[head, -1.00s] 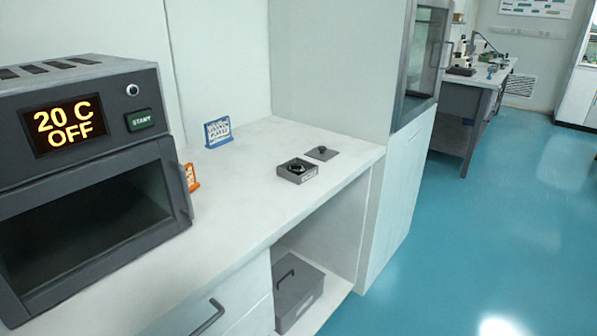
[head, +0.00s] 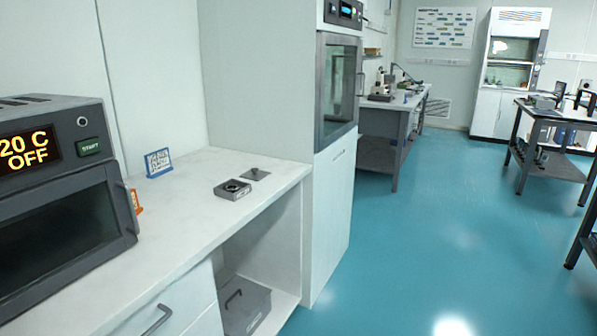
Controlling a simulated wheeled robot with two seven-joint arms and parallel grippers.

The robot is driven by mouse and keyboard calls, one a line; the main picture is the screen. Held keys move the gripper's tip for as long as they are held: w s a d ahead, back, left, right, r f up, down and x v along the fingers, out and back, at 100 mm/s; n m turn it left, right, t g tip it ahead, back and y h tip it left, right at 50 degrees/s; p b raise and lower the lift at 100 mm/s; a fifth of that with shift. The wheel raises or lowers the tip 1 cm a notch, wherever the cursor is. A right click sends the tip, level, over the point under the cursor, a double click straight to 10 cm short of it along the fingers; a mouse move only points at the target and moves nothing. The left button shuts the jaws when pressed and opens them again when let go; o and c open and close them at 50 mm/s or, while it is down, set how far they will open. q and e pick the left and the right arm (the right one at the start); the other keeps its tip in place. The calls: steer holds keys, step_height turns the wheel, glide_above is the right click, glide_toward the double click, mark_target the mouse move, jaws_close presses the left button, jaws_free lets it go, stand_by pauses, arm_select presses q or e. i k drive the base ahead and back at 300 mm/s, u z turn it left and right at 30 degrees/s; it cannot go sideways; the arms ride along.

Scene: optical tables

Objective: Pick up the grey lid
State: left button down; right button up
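A small flat grey lid (head: 256,174) with a little knob on top lies on the white counter (head: 200,215), near its right end. Beside it, nearer to me and to the left, sits a small grey box (head: 232,190) with a dark round thing in its top. The lid lies apart from the box. Neither of my grippers shows in the head view.
An oven (head: 60,200) reading 20 C OFF stands at the left of the counter. A blue-framed sign (head: 158,162) and an orange sign (head: 136,201) stand on the counter. A larger grey bin (head: 245,305) sits in the open bay below. A tall cabinet (head: 330,190) bounds the right end. Blue floor is open at right.

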mark_target(255, 174)
steer(key=z, duration=0.7)
steer(key=i, duration=1.15)
steer(key=u, duration=0.4)
steer(key=i, duration=0.95)
steer(key=u, duration=1)
